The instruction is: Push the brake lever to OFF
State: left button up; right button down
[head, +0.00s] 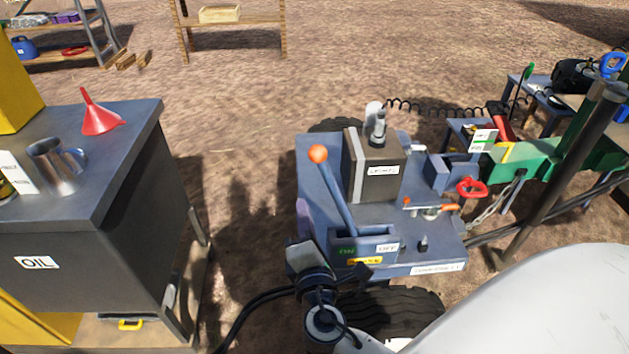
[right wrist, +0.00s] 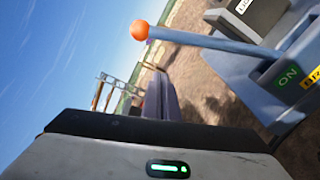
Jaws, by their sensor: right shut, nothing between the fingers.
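The brake lever (head: 336,190) is a blue-grey bar with an orange ball knob, rising from a box with a green ON label (head: 347,251) and a white OFF label (head: 386,248). It leans up and left, toward the ON side. The lever also shows in the right wrist view (right wrist: 205,40), running from its knob to the box at the right. My right gripper (head: 302,212) is shut and empty, just left of the lever and below the knob. Its fingers also show in the right wrist view (right wrist: 160,92), apart from the lever. My left gripper is not in view.
The lever box sits on a blue-grey wheeled machine with a dark labelled block (head: 378,172) behind. A red handle (head: 471,187) and small orange-handled valve stand right. A dark OIL cabinet (head: 90,225) with a red funnel (head: 98,118) and metal jug stands left. Dirt ground lies between.

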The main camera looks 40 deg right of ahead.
pick_arm(q)
jog(key=p, duration=0.1)
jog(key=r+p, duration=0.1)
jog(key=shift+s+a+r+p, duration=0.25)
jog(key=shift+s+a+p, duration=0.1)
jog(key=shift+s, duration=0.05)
pick_arm(e)
jog(key=w+d+r, duration=0.1)
jog(key=w+d, duration=0.5)
jog(key=d, duration=0.1)
jog(key=shift+d, duration=0.15)
